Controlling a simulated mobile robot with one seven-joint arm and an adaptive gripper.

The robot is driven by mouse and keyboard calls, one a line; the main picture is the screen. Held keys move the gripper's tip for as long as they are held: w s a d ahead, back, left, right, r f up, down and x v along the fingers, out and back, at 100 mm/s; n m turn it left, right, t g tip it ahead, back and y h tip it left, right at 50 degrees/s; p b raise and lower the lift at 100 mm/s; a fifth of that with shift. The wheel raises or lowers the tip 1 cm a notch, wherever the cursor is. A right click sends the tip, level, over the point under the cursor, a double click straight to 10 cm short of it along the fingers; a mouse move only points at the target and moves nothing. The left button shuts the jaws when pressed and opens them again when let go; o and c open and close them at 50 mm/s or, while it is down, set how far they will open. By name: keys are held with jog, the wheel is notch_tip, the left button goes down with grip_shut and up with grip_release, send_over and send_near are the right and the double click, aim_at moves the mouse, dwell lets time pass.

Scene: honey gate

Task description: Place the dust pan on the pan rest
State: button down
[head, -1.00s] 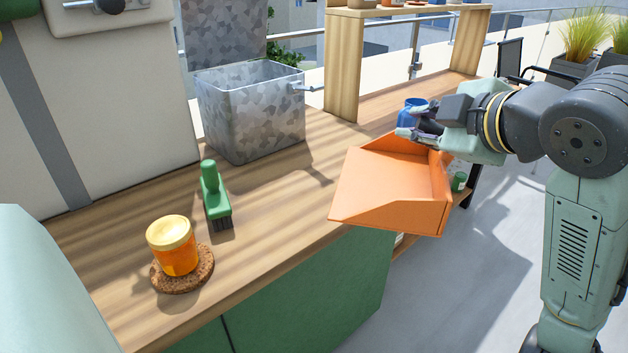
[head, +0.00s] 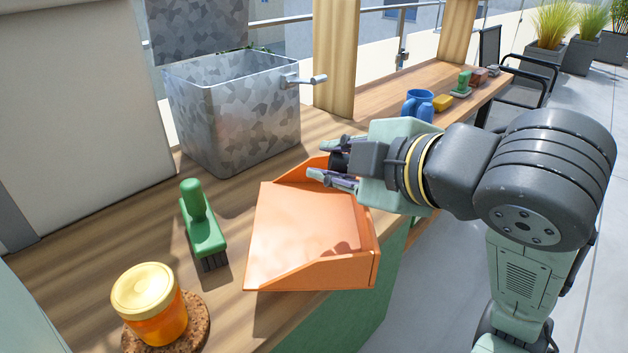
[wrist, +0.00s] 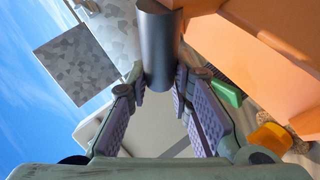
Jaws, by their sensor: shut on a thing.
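The dust pan (head: 305,235) is orange, with a flat tray and low side walls, and hangs over the counter's front edge right of the green brush. Whether it touches the counter is unclear. My gripper (head: 332,160) is at the pan's back side, shut on its dark handle. In the wrist view the grey cylindrical handle (wrist: 160,45) lies between the fingers of my gripper (wrist: 161,90), with the orange pan (wrist: 275,40) at the upper right. I cannot make out a pan rest in either view.
On the wooden counter stand a green brush (head: 203,225), a honey jar (head: 150,302) on a cork coaster (head: 196,333), and a metal bin (head: 235,120). A blue mug (head: 418,105) and a yellow block (head: 442,102) are farther back. Bare wood lies between brush and bin.

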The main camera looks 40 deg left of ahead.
jog(key=w+a+f+p, duration=0.1)
jog(key=w+a+f, duration=0.1)
jog(key=w+a, duration=0.2)
jog(key=w+a+f+p, duration=0.1)
jog(key=w+a+f, duration=0.2)
jog(key=w, duration=0.6)
jog(key=shift+w+a+p, duration=0.15)
jog(key=shift+a+p, duration=0.15)
jog(key=shift+a, duration=0.45)
jog(key=c, duration=1.4)
grip_release()
jog(key=shift+c, duration=0.2)
jog(key=shift+r, duration=0.1)
jog(key=b+v, duration=0.1)
jog(key=v, duration=1.1)
